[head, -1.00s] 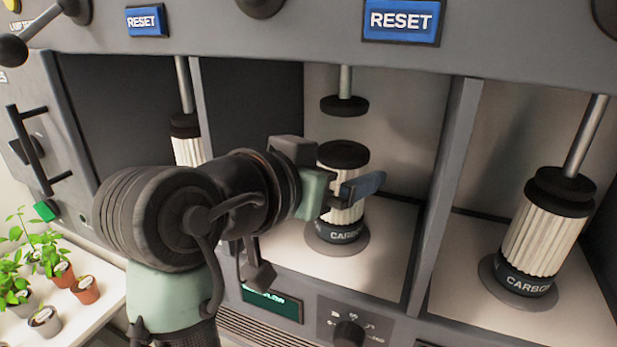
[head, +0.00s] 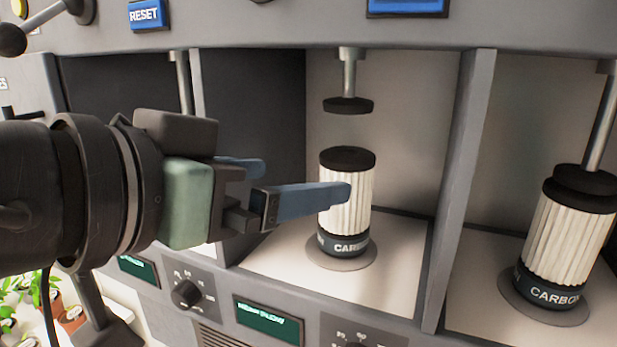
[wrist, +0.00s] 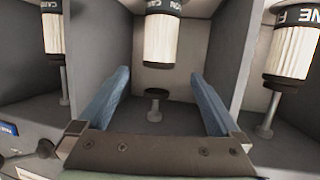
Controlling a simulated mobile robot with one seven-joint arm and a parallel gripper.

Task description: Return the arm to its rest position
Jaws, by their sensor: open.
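My gripper (head: 300,180) is open, with its two blue fingers apart and nothing between them. In the head view it reaches in from the left, in front of the middle bay. A white pleated carbon filter (head: 346,205) with black ends stands upright on a round base in that bay. One fingertip overlaps the filter's left side in the head view. In the wrist view, which looks upside down, the filter (wrist: 161,38) is beyond the open fingers (wrist: 155,95) and apart from them.
A second filter (head: 570,228) stands in the right bay under a lowered plunger (head: 602,120). The middle plunger (head: 348,104) hangs clear above its filter. Grey dividers (head: 462,190) separate the bays. Potted plants (head: 65,312) are at lower left.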

